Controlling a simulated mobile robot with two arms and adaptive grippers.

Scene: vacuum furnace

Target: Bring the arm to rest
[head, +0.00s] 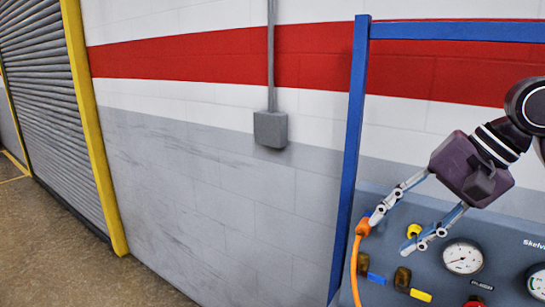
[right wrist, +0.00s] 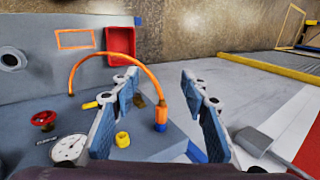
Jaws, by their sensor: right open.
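My right gripper (head: 391,233) is open in front of the blue-grey control panel (head: 410,209), with its arm coming in from the right edge. In the head view, one fingertip overlaps the upper end of an orange hose (head: 357,268); I cannot tell whether they touch. The other fingertip is near a yellow fitting (head: 414,230). In the right wrist view, the open gripper (right wrist: 160,80) shows no object held. The orange hose (right wrist: 128,57) arches beyond the fingers, with one end at a blue fitting (right wrist: 160,127). My left gripper is out of view.
A blue frame post (head: 351,150) stands at the panel's left. Gauges (head: 463,257) and coloured knobs sit on the panel. A grey box (head: 270,129) with conduit is on the wall. A roller shutter (head: 50,90) is at left. The floor (head: 60,250) at lower left is clear.

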